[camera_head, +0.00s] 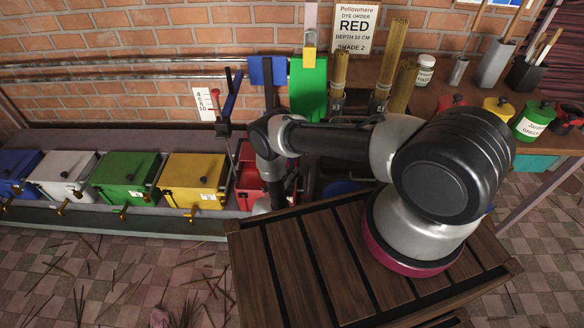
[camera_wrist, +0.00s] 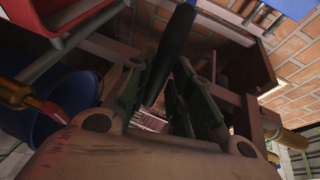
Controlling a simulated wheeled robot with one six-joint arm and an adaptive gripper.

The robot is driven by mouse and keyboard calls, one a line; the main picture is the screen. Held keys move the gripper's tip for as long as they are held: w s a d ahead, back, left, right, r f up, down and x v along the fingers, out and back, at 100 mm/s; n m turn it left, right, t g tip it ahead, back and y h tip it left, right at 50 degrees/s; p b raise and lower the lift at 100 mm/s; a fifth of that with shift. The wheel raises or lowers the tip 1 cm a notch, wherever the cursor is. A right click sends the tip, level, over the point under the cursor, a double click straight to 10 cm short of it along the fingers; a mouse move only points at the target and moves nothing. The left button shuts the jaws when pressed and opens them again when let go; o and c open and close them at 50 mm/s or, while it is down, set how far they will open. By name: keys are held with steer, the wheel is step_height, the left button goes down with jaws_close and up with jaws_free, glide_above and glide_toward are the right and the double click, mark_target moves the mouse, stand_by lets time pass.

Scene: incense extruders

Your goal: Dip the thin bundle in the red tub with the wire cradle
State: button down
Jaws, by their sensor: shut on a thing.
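The red tub (camera_head: 247,185) stands at the right end of the tub row in the head view, partly covered by my arm. In the wrist view a red rim, likely this tub (camera_wrist: 42,47), shows at upper left. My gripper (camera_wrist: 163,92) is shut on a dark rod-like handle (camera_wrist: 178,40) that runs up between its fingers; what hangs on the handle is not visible. In the head view my gripper is hidden behind my arm and the slatted top. Several tan bundles stand on the bench, among them a thin one (camera_head: 340,72). I cannot make out the wire cradle for certain.
Yellow (camera_head: 195,175), green (camera_head: 126,175), grey (camera_head: 62,172) and blue (camera_head: 16,168) tubs stand left, with taps in front. A round blue vessel (camera_wrist: 75,92) is close to my gripper. A sign (camera_head: 355,28) reads red, depth 10 cm. Sticks litter the floor.

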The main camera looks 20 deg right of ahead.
steer(key=shift+s+f, duration=0.1)
steer(key=shift+f, duration=0.55)
steer(key=c, duration=1.5)
jaws_free()
steer(key=shift+o, duration=0.2)
steer(key=shift+r, duration=0.1)
steer(key=v, duration=1.2)
